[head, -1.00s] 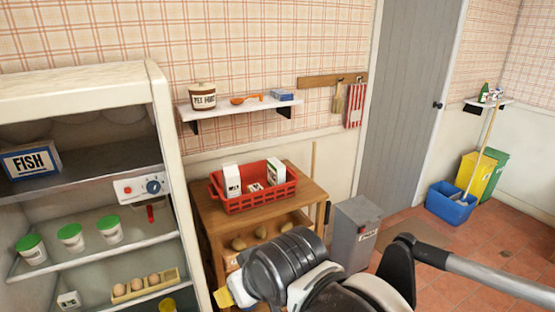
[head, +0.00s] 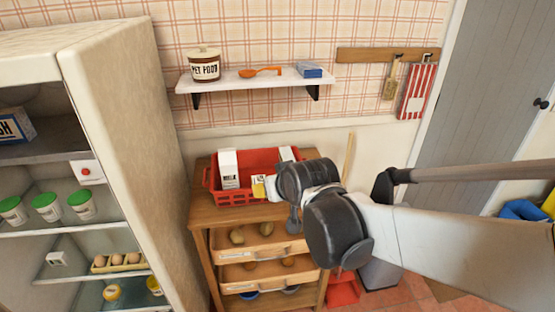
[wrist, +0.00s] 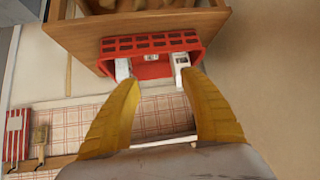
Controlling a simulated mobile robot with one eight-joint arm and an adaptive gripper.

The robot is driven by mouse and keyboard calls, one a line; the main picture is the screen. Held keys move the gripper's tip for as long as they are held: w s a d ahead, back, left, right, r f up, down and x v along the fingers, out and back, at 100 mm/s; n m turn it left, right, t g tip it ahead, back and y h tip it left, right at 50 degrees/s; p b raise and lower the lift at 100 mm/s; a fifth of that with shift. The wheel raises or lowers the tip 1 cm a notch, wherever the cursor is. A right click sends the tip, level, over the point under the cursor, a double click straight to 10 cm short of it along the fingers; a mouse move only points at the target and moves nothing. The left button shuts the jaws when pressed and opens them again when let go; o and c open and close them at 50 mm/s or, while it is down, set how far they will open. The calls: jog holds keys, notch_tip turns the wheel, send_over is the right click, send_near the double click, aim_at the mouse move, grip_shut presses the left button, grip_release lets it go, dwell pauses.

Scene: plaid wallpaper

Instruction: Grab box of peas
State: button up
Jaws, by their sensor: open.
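No box in view has a readable peas label. A red basket (head: 212,180) stands on a wooden cabinet and holds a white carton (head: 229,168) at its left and another (head: 287,153) at its right, partly hidden by my arm. The wrist view shows the basket (wrist: 150,42) upside down, with a white carton (wrist: 123,69) and another (wrist: 181,61) near my fingertips, and a small white item (wrist: 151,57) between them. My gripper (wrist: 160,80) is open, its yellow fingers apart with nothing held. In the head view my gripper (head: 260,187) overlaps the basket's front; contact cannot be told.
The wooden cabinet (head: 203,236) has open drawers with potato-like items. A wall shelf (head: 225,83) above carries a pet food jar (head: 204,66), an orange scoop (head: 262,72) and a blue box (head: 309,70). An open fridge (head: 110,120) at left holds several tubs, eggs and a fish box (head: 16,126).

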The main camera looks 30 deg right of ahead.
jog(key=w+d+f+m+t+h, duration=0.1)
jog(key=w+d+f, duration=0.15)
jog(key=w, duration=0.25)
jog(key=w+d+f+t, duration=0.1)
jog(key=w+d+f, duration=0.1)
jog(key=w+d, duration=0.2)
jog(key=m+t+h+b, duration=0.1)
jog(key=t+h+b, duration=0.1)
jog(key=b, duration=0.3)
send_near(285, 153)
jog(key=w+d+f, duration=0.1)
jog(key=w+f, duration=0.4)
jog(key=w+d+f, duration=0.1)
jog(key=w+f, duration=0.1)
jog(key=f, duration=0.1)
jog(key=shift+w+d+f, duration=0.25)
jog(key=shift+w+d, duration=0.05)
jog(key=shift+w, duration=0.1)
grip_shut()
